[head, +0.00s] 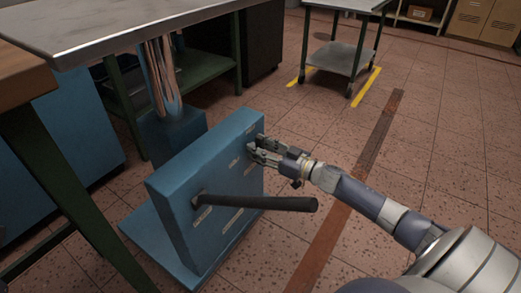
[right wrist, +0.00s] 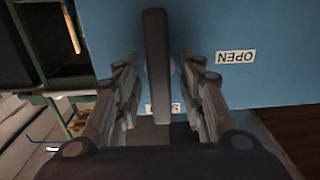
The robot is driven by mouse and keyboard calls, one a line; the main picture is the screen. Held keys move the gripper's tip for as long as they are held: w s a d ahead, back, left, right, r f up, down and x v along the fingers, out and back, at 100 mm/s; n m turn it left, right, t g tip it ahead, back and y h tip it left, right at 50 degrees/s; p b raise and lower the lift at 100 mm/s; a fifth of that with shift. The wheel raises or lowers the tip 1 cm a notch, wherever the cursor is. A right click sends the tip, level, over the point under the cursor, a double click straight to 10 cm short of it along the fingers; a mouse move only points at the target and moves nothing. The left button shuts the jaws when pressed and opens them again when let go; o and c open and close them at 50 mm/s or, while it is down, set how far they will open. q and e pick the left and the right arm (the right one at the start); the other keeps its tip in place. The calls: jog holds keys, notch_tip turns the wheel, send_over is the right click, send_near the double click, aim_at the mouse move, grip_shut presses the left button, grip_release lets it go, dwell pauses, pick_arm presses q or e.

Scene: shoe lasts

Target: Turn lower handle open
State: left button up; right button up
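A blue box with an upright panel (head: 215,185) stands on a flat blue base on the floor. A long dark handle (head: 255,203) sticks out from the panel's lower left in the head view. My right gripper (head: 257,152) is at the panel's upper right. In the right wrist view, a dark bar-shaped handle (right wrist: 157,60) lies between the fingers of my right gripper (right wrist: 165,95), with gaps on both sides. A second label (right wrist: 162,108) is partly hidden. My left gripper is not in view.
A metal-topped bench (head: 130,25) overhangs behind and left of the box, with a wood-topped table (head: 22,72) at the left edge. A small cart (head: 342,55) stands at the back. Tiled floor to the right is clear.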

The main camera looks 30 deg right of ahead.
grip_shut()
